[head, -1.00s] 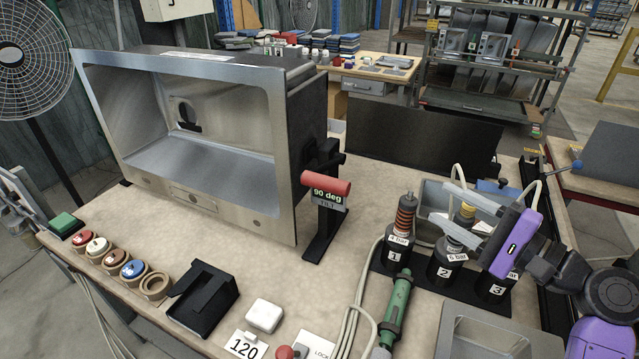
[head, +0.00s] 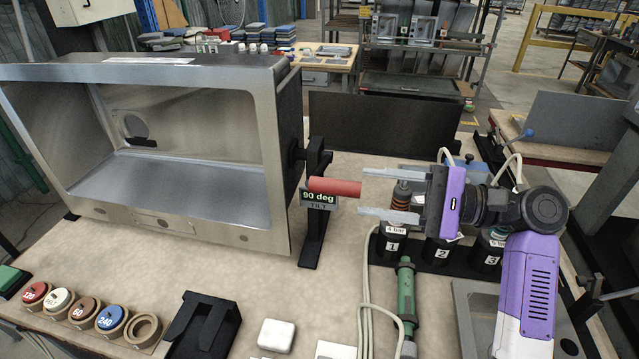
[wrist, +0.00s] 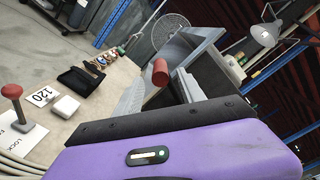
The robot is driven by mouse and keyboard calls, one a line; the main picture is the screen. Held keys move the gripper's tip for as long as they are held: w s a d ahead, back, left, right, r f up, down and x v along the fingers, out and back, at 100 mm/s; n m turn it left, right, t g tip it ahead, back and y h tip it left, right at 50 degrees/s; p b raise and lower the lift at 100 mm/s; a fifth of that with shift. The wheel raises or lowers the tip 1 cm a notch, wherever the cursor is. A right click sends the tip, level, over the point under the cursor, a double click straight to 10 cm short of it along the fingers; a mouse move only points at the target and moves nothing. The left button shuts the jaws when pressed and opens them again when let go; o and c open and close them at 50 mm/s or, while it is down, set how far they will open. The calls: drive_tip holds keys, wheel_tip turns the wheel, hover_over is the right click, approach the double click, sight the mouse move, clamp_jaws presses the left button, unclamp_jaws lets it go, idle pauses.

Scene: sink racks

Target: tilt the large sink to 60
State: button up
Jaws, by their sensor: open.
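The large sink (head: 262,150) is a steel basin standing on its side on the bench, its opening facing the front. A black pivot stand (head: 316,235) holds its right side. A red cylindrical handle (head: 335,187) sticks out from the stand, above a display reading "90 deg" and "TILT". My gripper (head: 362,192) is open and empty.
Numbered black holders (head: 441,250) with tools stand below my gripper. A green tool (head: 406,300) with grey hoses lies in front. Round coloured discs (head: 85,308), a black box (head: 203,325) and a white block (head: 277,335) sit along the front edge. A red-knobbed lever (wrist: 11,91) stands by a LOCK label.

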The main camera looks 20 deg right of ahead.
sight(315, 185)
drive_tip(key=x, duration=0.7)
drive_tip(key=shift+w+a+p, duration=0.1)
drive_tip(key=shift+a+p, duration=0.05)
drive_tip(key=shift+p, duration=0.2)
clamp_jaws()
idle(1.0)
